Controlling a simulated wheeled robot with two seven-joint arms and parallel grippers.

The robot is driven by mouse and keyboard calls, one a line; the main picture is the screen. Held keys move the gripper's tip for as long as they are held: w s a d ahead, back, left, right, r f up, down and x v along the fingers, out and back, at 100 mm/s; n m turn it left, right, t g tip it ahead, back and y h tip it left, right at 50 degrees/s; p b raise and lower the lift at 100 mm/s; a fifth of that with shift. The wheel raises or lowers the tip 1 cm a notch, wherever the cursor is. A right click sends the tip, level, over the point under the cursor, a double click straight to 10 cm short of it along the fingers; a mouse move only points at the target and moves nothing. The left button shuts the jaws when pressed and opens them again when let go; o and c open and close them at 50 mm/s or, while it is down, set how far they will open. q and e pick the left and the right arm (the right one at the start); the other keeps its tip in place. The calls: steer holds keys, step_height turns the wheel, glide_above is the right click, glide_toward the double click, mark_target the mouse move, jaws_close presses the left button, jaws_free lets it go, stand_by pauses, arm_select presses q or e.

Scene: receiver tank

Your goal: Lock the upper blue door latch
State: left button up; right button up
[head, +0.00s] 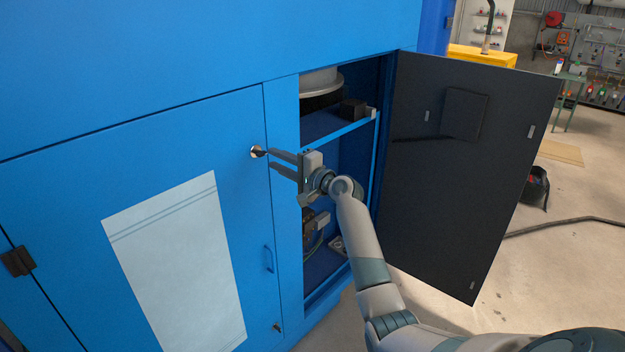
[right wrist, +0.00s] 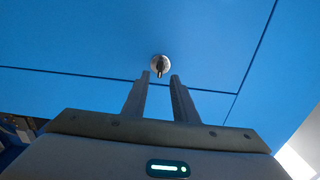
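The upper latch (head: 257,152) is a small round metal plate with a dark turning piece. It sits near the upper right corner of the closed blue door (head: 240,205). In the right wrist view the latch (right wrist: 160,63) shows just beyond the fingertips, centred between them, its dark piece pointing towards my gripper. My right gripper (head: 270,160) is open and empty, with its fingers pointing at the latch from the right; it also shows in the right wrist view (right wrist: 159,77). I cannot tell whether a finger touches the latch. My left gripper is not in view.
A lower latch (head: 277,327) and a blue handle (head: 268,259) are on the same door, beside a pale sheet (head: 178,265). To the right, a dark door (head: 465,160) stands open beside an open compartment (head: 345,180). A dark hinge (head: 17,262) is at the left.

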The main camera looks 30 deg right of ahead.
steer(key=b+v, duration=0.4)
steer(key=v, duration=0.9)
steer(key=shift+s, duration=0.4)
steer(key=shift+f, duration=0.15)
